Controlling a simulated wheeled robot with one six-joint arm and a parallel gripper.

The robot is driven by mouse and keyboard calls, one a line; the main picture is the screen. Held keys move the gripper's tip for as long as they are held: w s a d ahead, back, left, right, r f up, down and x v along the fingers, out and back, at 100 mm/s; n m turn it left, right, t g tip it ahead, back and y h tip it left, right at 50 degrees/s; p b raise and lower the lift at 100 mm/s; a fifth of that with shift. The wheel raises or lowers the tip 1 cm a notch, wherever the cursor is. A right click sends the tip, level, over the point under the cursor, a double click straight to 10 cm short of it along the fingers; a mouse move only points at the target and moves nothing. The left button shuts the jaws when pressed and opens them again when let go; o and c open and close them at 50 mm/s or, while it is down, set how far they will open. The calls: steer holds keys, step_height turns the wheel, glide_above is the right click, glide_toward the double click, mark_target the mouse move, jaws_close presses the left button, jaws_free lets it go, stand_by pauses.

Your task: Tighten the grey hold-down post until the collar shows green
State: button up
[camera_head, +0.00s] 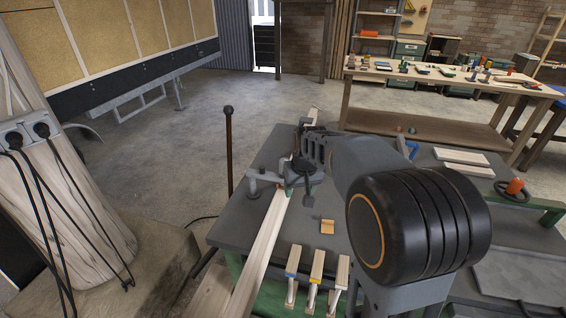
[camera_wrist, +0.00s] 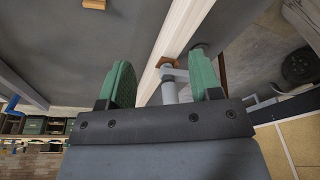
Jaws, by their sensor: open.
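The grey hold-down (camera_head: 254,184) stands on the dark bench top, left of a long pale wooden strip (camera_head: 262,240) in the head view. Its grey arm reaches over the strip. In the wrist view, an upright grey post (camera_wrist: 170,92) shows between my fingers, with an orange-brown piece (camera_wrist: 167,62) at its far end by the strip. I see no green on this piece; I cannot tell whether it is the collar. My gripper (camera_wrist: 162,62) is open, its green fingers apart on either side of the post in the picture. I see no contact. In the head view my arm partly hides the gripper.
Several wooden-topped clamps (camera_head: 315,266) stand at the bench's front edge, near a small orange-brown block (camera_head: 327,227). A thin brown rod (camera_head: 229,150) with a dark knob rises left of the bench. A handwheel (camera_head: 512,191) is at the right.

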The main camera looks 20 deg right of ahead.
steer(key=shift+o, duration=0.4)
steer(key=w+d+r+n, duration=0.1)
steer(key=w+d+r, duration=0.1)
steer(key=w, duration=0.9)
steer(key=shift+w+r+t, duration=0.15)
steer(key=shift+r+t, duration=0.05)
steer(key=shift+t, duration=0.2)
steer(key=w+r+n+t, duration=0.1)
steer(key=w+r+n, duration=0.15)
steer(key=r, duration=0.25)
steer(key=shift+y, duration=0.4)
steer(key=p+x, duration=0.2)
steer(key=x, duration=1.2)
steer(key=shift+w+f, duration=0.15)
steer(key=shift+w, duration=0.1)
steer(key=shift+c, duration=0.3)
steer(key=c, duration=0.9)
steer(key=shift+o, duration=0.2)
steer(key=shift+m, duration=0.25)
